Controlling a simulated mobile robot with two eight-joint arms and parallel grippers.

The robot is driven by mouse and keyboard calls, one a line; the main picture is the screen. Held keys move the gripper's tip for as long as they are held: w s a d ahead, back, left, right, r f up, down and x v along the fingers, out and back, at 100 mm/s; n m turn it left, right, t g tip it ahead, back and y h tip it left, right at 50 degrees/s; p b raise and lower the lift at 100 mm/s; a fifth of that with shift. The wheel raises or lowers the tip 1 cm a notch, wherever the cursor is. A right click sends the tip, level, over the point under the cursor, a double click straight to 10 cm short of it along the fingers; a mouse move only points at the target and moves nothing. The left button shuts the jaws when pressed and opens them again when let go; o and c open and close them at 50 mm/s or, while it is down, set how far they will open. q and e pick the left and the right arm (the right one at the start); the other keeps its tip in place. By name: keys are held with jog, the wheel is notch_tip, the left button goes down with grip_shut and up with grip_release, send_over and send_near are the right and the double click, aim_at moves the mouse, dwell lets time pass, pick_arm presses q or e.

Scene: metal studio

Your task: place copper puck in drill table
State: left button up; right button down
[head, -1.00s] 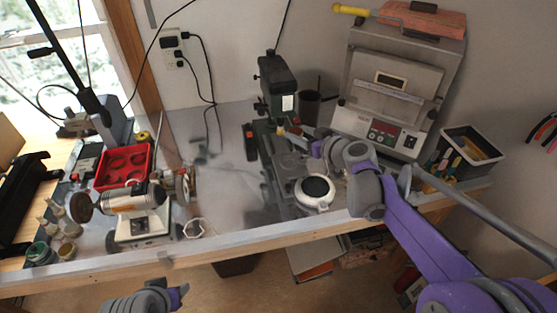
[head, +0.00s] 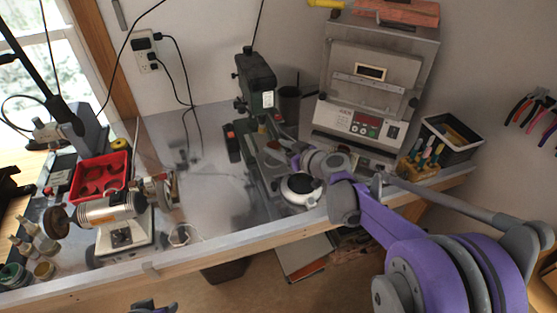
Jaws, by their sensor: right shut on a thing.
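The green drill press (head: 257,82) stands at the back of the bench, and its low drill table (head: 268,162) is below the head. My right gripper (head: 283,150) is over the drill table, just under the drill head. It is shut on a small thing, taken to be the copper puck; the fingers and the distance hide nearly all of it. I cannot tell whether it touches the table. My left gripper (head: 152,306) shows only as a tip at the bottom edge, and its jaws cannot be made out.
A white round device with a dark top (head: 300,187) stands close under my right wrist. A grey oven (head: 372,85) and a black bin (head: 452,137) are to the right. A bench grinder (head: 118,212) and red tray (head: 101,177) are left. The bench between is mostly clear.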

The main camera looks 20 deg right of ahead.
aim_at(279, 164)
jog(key=shift+f+b, duration=0.3)
jog(key=shift+f, duration=1.95)
